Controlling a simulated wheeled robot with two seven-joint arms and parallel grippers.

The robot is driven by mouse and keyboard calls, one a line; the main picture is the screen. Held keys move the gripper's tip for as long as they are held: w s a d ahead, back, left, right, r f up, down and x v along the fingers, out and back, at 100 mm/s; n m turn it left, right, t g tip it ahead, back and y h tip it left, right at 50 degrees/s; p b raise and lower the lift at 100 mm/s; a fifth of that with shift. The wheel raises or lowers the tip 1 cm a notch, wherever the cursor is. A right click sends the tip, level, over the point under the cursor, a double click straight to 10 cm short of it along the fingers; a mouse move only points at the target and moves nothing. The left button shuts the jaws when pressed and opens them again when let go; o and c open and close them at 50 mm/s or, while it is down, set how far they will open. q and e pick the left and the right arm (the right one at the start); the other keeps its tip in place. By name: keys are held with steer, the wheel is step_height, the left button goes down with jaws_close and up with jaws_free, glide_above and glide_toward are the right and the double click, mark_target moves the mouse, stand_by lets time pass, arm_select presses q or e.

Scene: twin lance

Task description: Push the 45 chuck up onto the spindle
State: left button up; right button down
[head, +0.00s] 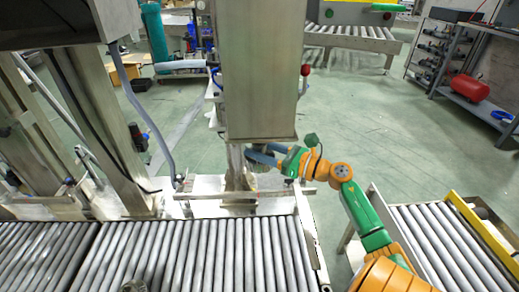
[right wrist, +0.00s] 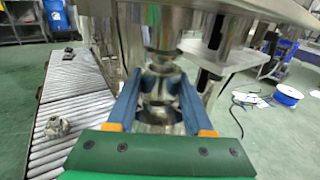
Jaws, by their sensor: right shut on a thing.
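My right gripper (head: 252,155) reaches in from the right under the tall metal machine head (head: 262,80). The right wrist view shows its two blue fingers (right wrist: 157,76) shut on a shiny metal chuck (right wrist: 157,86), one finger on each side. The chuck is upright, directly below the metal spindle (right wrist: 163,32). Its top is close to the spindle's lower end; I cannot tell whether they touch or how far the chuck is on. Any number on the chuck is unreadable. In the head view the chuck is mostly hidden by the fingers and machine. My left gripper is not in view.
A roller conveyor (head: 205,255) runs across the front, with a small metal part (right wrist: 57,127) and a darker part (right wrist: 68,54) on it. Another roller conveyor (head: 440,245) stands at right. Machine posts (head: 95,120) stand at left. Green floor (head: 365,130) is clear behind my arm.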

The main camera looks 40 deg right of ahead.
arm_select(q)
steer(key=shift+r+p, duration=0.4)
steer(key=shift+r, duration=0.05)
arm_select(e)
steer(key=shift+r, duration=0.6)
steer(key=shift+c, duration=1)
jaws_free()
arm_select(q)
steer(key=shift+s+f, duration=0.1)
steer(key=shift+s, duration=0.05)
arm_select(e)
steer(key=shift+f, duration=0.1)
